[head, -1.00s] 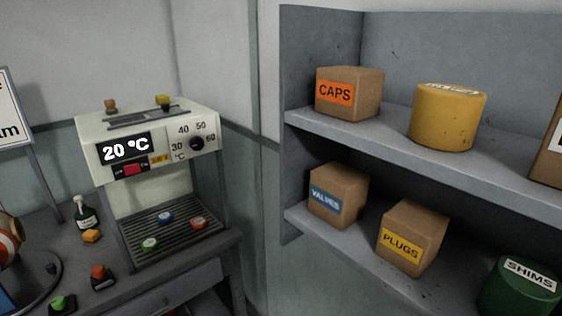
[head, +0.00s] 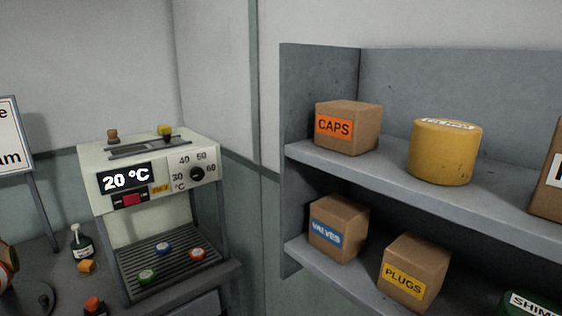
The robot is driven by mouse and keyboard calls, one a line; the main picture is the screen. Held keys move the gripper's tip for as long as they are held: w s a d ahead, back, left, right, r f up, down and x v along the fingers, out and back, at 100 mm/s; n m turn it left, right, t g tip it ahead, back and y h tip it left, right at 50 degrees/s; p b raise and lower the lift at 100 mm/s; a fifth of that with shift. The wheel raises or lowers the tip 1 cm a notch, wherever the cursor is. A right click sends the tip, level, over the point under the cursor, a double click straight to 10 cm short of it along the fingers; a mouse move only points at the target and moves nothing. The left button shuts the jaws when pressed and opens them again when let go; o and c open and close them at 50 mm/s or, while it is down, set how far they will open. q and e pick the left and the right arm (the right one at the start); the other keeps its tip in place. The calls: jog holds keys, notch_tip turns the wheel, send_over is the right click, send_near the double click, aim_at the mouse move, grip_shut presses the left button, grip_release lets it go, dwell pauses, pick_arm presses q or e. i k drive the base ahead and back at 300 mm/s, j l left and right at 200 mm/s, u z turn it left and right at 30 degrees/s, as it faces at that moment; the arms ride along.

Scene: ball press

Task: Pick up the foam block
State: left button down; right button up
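I cannot pick out anything that is clearly the foam block. An orange-red piece (head: 93,305) sits nearer on the bench, partly cut by the lower edge. Neither of my grippers shows in the head view.
A pale machine (head: 200,148) reading 20 °C stands on the bench, with several coloured discs on its grate (head: 180,255). The shelf unit (head: 300,152) at right holds the CAPS box (head: 365,125), yellow drum (head: 445,155), VALVES box (head: 350,212), PLUGS box (head: 430,258) and others.

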aim_at(87, 266)
jog(key=k+u, duration=0.15)
jog(key=u, duration=0.3)
jog(key=k+u, duration=0.2)
jog(key=u, duration=0.2)
jog(key=k+u, duration=0.15)
jog(key=u, duration=0.3)
jog(key=i+l, duration=0.25)
jog(key=i, duration=0.2)
